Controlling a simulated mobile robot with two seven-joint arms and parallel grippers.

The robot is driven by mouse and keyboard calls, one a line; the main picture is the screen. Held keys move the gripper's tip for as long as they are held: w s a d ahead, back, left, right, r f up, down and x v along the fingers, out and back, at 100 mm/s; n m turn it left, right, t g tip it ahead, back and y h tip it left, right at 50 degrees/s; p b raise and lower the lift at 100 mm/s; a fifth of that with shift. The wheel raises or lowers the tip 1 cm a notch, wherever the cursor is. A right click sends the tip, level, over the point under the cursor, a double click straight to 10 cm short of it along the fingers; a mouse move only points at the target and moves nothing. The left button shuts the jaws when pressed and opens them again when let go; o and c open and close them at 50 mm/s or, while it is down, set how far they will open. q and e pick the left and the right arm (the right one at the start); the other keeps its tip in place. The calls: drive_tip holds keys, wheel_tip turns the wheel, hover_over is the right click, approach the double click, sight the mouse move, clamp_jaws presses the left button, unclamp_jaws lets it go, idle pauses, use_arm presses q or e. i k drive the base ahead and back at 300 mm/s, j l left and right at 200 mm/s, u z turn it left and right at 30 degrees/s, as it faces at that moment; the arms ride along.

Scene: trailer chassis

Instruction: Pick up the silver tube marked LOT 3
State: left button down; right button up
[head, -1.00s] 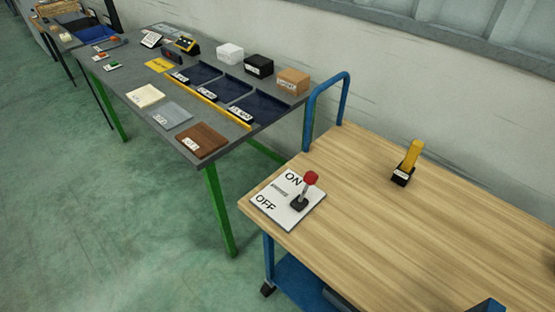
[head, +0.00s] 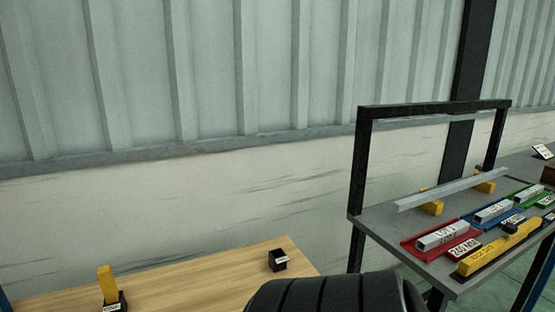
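Several short silver tubes lie in coloured trays on the grey table at the right. One silver tube (head: 442,235) with a white LOT label lies in a red tray (head: 410,247). A second silver tube (head: 494,211) lies in a blue tray (head: 468,219). A third silver tube (head: 526,196) lies in a green tray (head: 507,197). The lot numbers are too small to read surely, so I cannot tell which tube is LOT 3. Neither of my grippers is in view.
A long grey bar (head: 455,189) rests on yellow supports behind the trays. A yellow tool (head: 485,254) lies at the table's front. A black frame (head: 357,190) rises at its left. A wooden bench (head: 200,290) holds a black box (head: 278,262). A dark ribbed shape (head: 335,294) fills the bottom middle.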

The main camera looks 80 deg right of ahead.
sight(523, 197)
drive_tip(key=k+l, duration=0.15)
drive_tip(key=k, duration=0.25)
drive_tip(key=k+l+z, duration=0.15)
drive_tip(key=k, duration=0.2)
drive_tip(key=k+l, duration=0.15)
drive_tip(key=k, duration=0.25)
drive_tip(key=l+z, duration=0.1)
drive_tip(key=z, duration=3.45)
drive_tip(key=i+l, duration=0.2)
drive_tip(key=i, duration=0.2)
drive_tip(key=i+l+z, duration=0.1)
drive_tip(key=i, duration=0.35)
drive_tip(key=i+l, duration=0.3)
drive_tip(key=i+z, duration=0.05)
drive_tip(key=i, duration=0.05)
